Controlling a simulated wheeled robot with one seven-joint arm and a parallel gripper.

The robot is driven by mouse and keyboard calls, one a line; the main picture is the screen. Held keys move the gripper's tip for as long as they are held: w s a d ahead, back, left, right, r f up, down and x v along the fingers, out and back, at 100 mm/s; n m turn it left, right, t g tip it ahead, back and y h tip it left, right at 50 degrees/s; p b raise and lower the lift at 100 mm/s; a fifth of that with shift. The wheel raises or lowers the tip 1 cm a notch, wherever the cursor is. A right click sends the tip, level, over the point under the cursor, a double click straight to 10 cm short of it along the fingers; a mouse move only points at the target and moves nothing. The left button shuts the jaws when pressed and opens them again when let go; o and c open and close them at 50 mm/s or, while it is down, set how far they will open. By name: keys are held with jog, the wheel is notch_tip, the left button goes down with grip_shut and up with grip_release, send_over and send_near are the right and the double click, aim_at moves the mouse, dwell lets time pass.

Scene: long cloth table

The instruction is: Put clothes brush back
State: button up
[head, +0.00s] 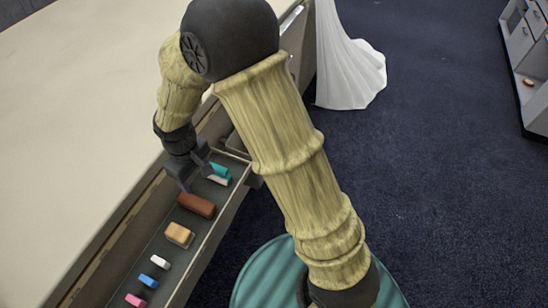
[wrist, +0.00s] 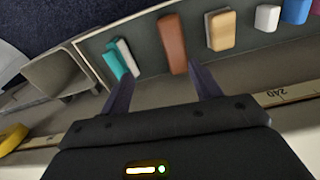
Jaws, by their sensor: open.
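An open drawer (head: 213,243) at the table's side holds a row of small items. At its far end lies a teal piece with a pale side (head: 220,172), also in the wrist view (wrist: 116,61). Next to it is a long brown block (head: 197,205), also in the wrist view (wrist: 172,44). I cannot tell for sure which of these is the clothes brush. My gripper (head: 194,176) is over the drawer's far part, open and empty. In the wrist view, my gripper (wrist: 160,80) has its fingers apart, with the brown block beyond the gap between them.
A tan block (head: 179,234) and white (head: 160,262), blue (head: 149,281) and pink (head: 135,300) pieces lie nearer in the drawer. The pale tabletop (head: 70,100) is bare. A white cabinet (head: 530,60) stands far right.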

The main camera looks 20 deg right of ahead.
jog(key=s+d+r+m, duration=0.2)
jog(key=d+m, duration=0.1)
jog(key=d, duration=0.4)
jog(key=s+d+r+m+t, duration=0.1)
jog(key=s+d+r+m, duration=0.2)
jog(key=d, duration=0.5)
jog(key=s+d+r+m+t, duration=0.1)
jog(key=s+d+r+m, duration=0.1)
jog(key=d, duration=0.5)
jog(key=shift+s+d+r+m, duration=0.3)
jog(key=shift+r+m, duration=0.1)
jog(key=shift+r, duration=0.25)
notch_tip(320, 180, up, 13)
jog(key=p, duration=1.3)
jog(key=shift+r, duration=0.15)
